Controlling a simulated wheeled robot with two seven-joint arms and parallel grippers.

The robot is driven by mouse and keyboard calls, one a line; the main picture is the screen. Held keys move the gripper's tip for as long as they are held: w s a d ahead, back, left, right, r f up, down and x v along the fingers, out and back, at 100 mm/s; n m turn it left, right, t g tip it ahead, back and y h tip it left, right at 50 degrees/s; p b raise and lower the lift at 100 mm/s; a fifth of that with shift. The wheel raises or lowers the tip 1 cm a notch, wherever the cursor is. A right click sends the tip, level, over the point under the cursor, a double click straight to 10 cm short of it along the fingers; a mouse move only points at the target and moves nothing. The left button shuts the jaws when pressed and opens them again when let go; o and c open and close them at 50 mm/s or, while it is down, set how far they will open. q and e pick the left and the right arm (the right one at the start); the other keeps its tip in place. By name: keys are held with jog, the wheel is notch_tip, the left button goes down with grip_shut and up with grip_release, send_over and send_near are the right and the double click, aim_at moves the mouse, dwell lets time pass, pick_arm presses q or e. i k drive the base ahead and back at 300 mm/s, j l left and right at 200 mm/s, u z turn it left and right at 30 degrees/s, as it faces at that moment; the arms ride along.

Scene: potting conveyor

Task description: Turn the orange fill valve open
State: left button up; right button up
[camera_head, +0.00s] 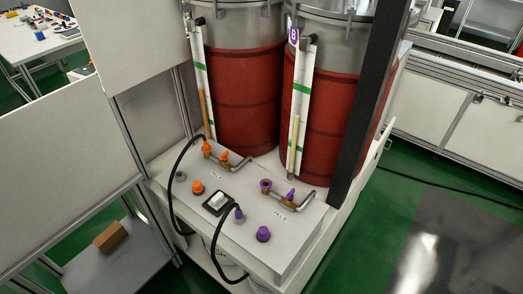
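Orange valve parts sit on the left brass-coloured pipe assembly of the white control box: one orange valve piece (207,147) and another orange valve piece (225,156) just right of it. A separate orange knob (197,187) stands on the box top in front of them. I cannot tell which of these is the fill valve, nor how far it is turned; the small labels are unreadable. Neither of my grippers is in view.
The white control box (236,259) also carries purple valves (265,184), a purple knob (263,233), a black-framed switch (217,202) and looping black hoses (170,205). Two red drums (245,100) stand behind. A dark post (374,90) rises at right; pale panels (60,160) flank the left.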

aim_at(223, 157)
jog(key=k+l, duration=0.1)
jog(key=l, duration=1.55)
